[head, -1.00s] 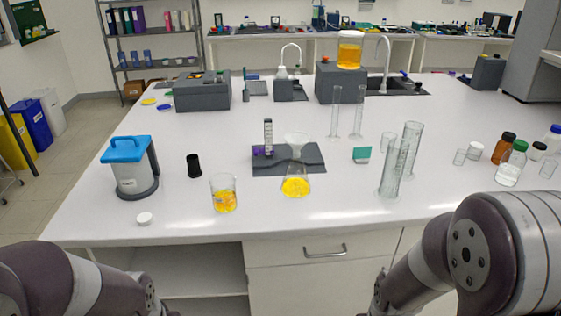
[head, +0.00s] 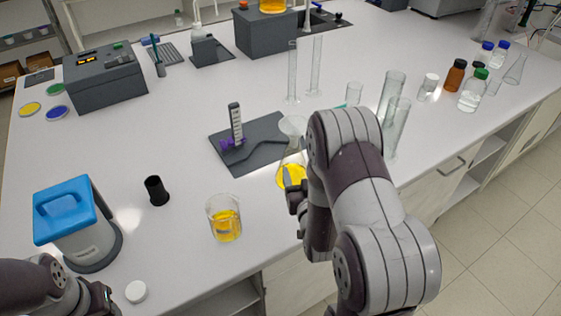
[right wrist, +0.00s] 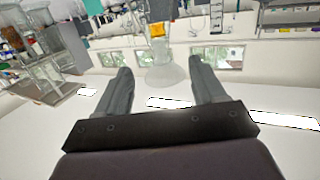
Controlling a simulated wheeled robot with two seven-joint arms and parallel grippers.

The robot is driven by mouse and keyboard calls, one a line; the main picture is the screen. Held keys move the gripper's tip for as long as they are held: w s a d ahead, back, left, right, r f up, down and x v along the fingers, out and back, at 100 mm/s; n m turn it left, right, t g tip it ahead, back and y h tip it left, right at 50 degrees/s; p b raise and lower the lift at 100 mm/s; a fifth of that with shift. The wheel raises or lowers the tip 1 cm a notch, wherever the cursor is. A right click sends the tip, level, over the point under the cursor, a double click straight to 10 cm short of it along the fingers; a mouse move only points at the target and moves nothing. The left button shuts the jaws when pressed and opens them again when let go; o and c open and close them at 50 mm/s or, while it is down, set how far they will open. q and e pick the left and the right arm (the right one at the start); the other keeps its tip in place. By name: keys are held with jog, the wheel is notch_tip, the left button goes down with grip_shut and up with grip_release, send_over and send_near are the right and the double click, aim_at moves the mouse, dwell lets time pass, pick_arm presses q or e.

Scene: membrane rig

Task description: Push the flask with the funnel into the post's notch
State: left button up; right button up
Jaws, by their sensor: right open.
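The flask (head: 288,178) holds yellow liquid and stands upright by the right front edge of a dark grey plate (head: 277,128). A clear funnel (head: 292,126) sits in its mouth; it also shows between my fingers in the right wrist view (right wrist: 160,75). A short upright post with a pale scale (head: 236,118) stands on the plate, with a purple piece at its foot. A dark curved bar (head: 256,150) lies beside it; I cannot make out the notch. My right gripper (head: 292,188) is open beside the flask, partly covering it.
A beaker of yellow liquid (head: 225,222) stands left of the flask. Tall glass cylinders (head: 395,125) stand to the right. A black cup (head: 157,191), a blue-topped device (head: 75,225) and a white cap (head: 136,291) are at the left.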

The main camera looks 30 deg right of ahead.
aim_at(295, 144)
jog(key=shift+t, duration=0.3)
jog(key=p+x, duration=0.1)
jog(key=x, duration=0.3)
jog(key=p+x, duration=0.1)
jog(key=x, duration=0.3)
jog(key=r+p+x, duration=0.1)
jog(key=x, duration=0.3)
jog(key=shift+w+d, duration=0.15)
jog(key=shift+d, duration=0.2)
pick_arm(q)
jog(key=r, duration=0.3)
jog(key=shift+s+d+r, duration=0.15)
jog(key=shift+s, duration=0.05)
